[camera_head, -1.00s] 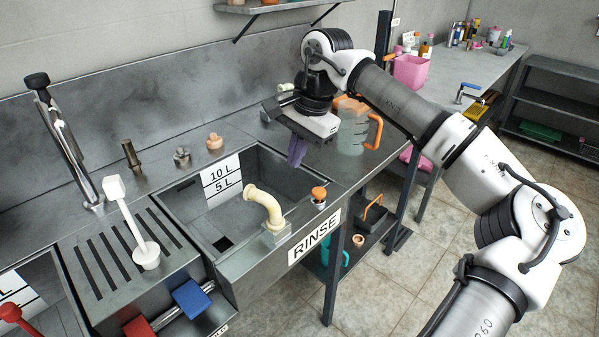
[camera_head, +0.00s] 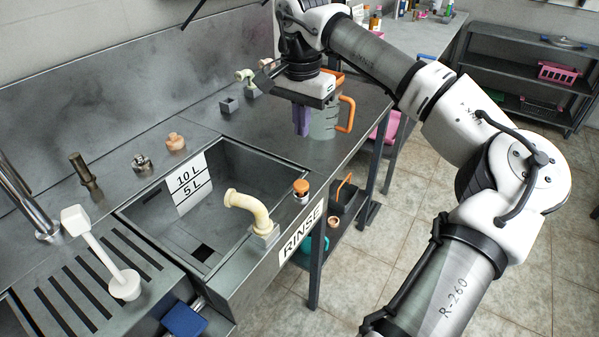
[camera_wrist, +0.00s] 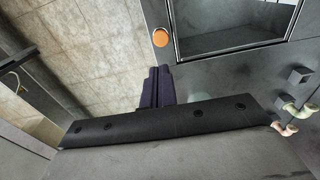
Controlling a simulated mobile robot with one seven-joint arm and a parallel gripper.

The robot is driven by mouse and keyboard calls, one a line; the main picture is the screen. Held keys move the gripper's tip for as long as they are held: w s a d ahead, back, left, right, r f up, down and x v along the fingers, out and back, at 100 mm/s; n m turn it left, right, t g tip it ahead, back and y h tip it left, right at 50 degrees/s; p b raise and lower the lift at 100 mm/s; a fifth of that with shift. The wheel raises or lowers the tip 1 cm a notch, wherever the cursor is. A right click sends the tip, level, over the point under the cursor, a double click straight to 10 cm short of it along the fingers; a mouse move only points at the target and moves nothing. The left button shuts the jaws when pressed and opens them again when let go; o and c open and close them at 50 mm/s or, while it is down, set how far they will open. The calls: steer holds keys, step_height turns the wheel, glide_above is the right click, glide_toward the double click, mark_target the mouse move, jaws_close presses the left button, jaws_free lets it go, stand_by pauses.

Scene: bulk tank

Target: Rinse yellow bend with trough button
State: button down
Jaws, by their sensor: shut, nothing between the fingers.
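The yellow bend (camera_head: 248,207) is a cream-yellow curved pipe. It stands on a small block on the front rim of the rinse trough (camera_head: 232,282), its upper end turned over the basin. The trough button (camera_head: 301,189), with an orange cap, stands on the rim to the right of the bend. In the wrist view the button (camera_wrist: 160,37) shows beyond the fingertips. My gripper (camera_head: 301,128) is shut and empty, its purple fingers pointing down above the counter, behind the button and apart from it. The fingers (camera_wrist: 158,84) also show together in the wrist view. The bend is not visible there.
A clear jug (camera_head: 324,122) with an orange handle stands on the counter close beside my fingers. Two small bends (camera_head: 245,76) stand on grey blocks behind. A white scoop-like tool (camera_head: 101,253) lies on the slatted drainer at left. The trough's basin looks empty.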

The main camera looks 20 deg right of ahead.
mark_target(301, 184)
steer(key=shift+f, duration=0.1)
steer(key=f+p, duration=0.1)
steer(key=f, duration=0.3)
steer(key=f+p, duration=0.1)
steer(key=f, duration=0.4)
steer(key=f+p, duration=0.1)
steer(key=f, duration=0.3)
steer(key=shift+w+f, duration=0.3)
steer(key=shift+f, duration=0.1)
steer(key=shift+d+f, duration=0.1)
steer(key=shift+f, duration=0.05)
